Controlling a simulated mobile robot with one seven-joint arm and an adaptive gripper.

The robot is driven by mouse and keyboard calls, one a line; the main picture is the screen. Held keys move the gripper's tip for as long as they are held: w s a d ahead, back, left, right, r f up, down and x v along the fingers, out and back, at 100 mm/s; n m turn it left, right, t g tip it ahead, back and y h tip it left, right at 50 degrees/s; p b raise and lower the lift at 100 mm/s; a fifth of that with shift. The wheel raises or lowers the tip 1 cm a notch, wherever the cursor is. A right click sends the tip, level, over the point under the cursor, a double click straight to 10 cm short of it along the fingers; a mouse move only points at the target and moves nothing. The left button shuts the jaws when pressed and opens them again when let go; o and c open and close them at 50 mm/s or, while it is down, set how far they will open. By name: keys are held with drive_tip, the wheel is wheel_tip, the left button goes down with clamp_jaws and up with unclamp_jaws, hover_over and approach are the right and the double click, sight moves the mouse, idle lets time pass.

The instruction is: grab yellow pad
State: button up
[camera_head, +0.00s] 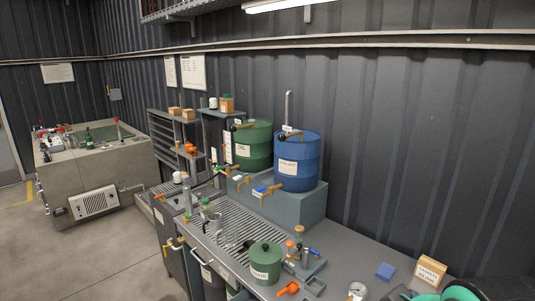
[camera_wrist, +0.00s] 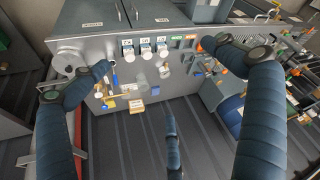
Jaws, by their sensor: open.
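I cannot make out a yellow pad for certain in either view. In the wrist view, a small yellow piece (camera_wrist: 110,103) shows beside a tan block (camera_wrist: 137,107) at the lower edge of a grey panel; it is too small to identify. My gripper (camera_wrist: 157,56) shows in the wrist view as dark blue padded fingers, spread wide apart with nothing between their tips. The panel lies beyond the fingers.
The bench also holds a green pot (camera_head: 265,263), a grooved drain area (camera_head: 232,238) and small bottles. A green drum (camera_head: 253,146) and a blue drum (camera_head: 297,162) stand behind, with taps facing forward. Concrete floor (camera_head: 105,262) is clear at left.

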drive_tip(key=shift+c, duration=0.3)
drive_tip(key=c, duration=0.4)
